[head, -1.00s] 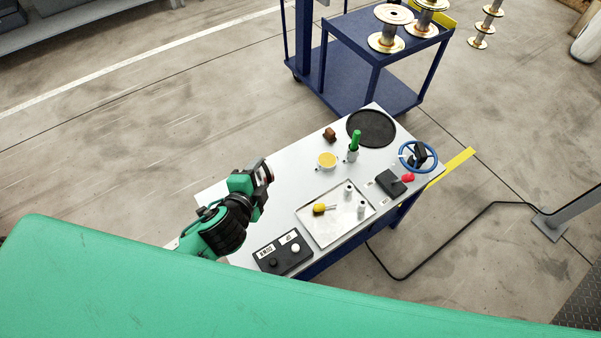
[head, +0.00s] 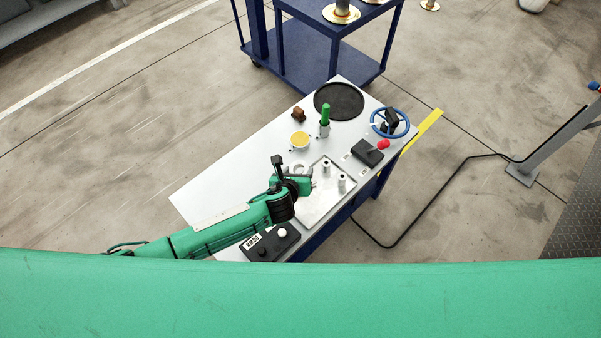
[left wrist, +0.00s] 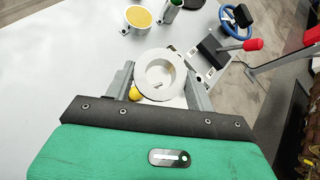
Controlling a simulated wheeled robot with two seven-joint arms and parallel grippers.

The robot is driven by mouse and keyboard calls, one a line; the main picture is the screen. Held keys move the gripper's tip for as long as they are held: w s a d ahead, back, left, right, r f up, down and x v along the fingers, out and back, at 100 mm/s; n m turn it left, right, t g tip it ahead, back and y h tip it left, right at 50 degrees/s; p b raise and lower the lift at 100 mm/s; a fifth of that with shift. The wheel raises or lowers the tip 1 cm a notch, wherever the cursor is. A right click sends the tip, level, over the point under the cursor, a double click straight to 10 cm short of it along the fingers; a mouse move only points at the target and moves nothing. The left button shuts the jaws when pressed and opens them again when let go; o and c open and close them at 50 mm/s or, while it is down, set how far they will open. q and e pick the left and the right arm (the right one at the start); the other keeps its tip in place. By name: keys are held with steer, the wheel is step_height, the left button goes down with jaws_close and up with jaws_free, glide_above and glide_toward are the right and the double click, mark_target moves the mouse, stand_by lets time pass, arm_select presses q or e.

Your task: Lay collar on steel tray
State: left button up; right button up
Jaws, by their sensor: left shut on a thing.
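The collar, a pale grey ring, is between the fingers of my left gripper (left wrist: 160,80) in the left wrist view; its rim (left wrist: 141,70) faces the camera. My left gripper is shut on it. In the head view the collar (head: 299,167) shows in part beside my left gripper (head: 297,174), at the back left edge of the steel tray (head: 316,212). I cannot tell how high the collar is above the tray. The tray's left part is hidden by my arm. My right gripper is not in view.
Two small metal posts (head: 341,183) stand on the tray. A black button box (head: 270,242) sits in front. The table's left part is clear.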

arm_select(q)
steer(key=shift+m+h, duration=0.4)
steer(key=shift+m, duration=0.3)
steer(key=f+b, duration=0.5)
steer(key=w+f+b, duration=0.1)
steer(key=f+b, duration=0.1)
steer(key=f, duration=0.1)
steer(key=shift+d+b, duration=0.3)
steer(key=shift+d, duration=0.1)
steer(key=shift+f+b, duration=0.3)
steer(key=shift+b, duration=0.05)
steer(key=shift+f, duration=0.2)
steer(key=shift+f+b, duration=0.1)
steer(key=shift+b, duration=0.25)
steer(key=o, duration=1.3)
steer(key=shift+c, duration=0.2)
